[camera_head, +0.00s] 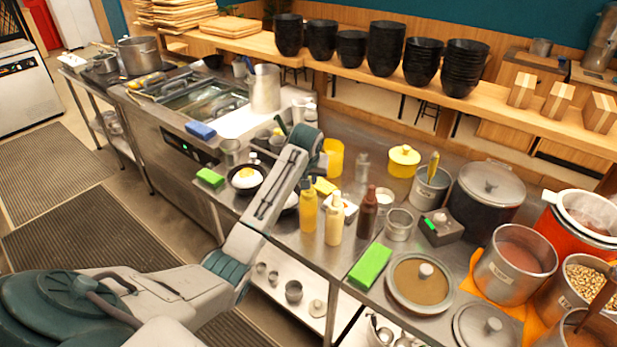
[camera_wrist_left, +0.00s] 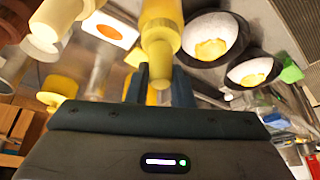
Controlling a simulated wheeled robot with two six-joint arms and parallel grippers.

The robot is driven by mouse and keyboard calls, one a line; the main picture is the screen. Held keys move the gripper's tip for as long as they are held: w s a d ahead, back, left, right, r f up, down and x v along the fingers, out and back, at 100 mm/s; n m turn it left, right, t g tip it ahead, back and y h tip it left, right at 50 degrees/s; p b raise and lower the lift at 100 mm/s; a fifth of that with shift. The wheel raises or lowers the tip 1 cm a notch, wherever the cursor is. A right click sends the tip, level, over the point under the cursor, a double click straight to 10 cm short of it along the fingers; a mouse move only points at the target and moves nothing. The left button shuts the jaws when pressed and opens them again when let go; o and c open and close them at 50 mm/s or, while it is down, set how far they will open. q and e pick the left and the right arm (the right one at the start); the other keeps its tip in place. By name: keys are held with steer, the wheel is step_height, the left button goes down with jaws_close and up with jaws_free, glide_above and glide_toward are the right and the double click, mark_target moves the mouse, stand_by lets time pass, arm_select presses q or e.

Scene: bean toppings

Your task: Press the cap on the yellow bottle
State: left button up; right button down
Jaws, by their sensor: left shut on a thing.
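The yellow bottle (camera_head: 308,215) stands upright on the steel counter in the head view. In the left wrist view its body (camera_wrist_left: 160,10) enters from the top edge, with the yellow cap (camera_wrist_left: 160,42) at its end. My left gripper (camera_wrist_left: 158,88) is shut on the cap's narrow tip. The cap appears in line with the bottle and against it, but I cannot tell whether it is fully seated. In the head view the end of my left arm is just above the bottle, and the fingers are mostly hidden. My right gripper is not in view.
A cream bottle (camera_head: 334,224) and a brown bottle (camera_head: 367,214) stand close right of the yellow bottle. A black bowl with an egg (camera_head: 246,180) is to its left. A green sponge (camera_head: 370,266) and a lidded pan (camera_head: 404,290) lie nearer the front right.

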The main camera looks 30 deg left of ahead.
arm_select(q)
steer(key=shift+f+p, duration=0.15)
steer(key=shift+p, duration=0.15)
steer(key=o, duration=1.3)
step_height(320, 180, up, 3)
steer(key=p, duration=0.3)
steer(key=shift+f, duration=0.2)
steer(key=shift+r, duration=1.95)
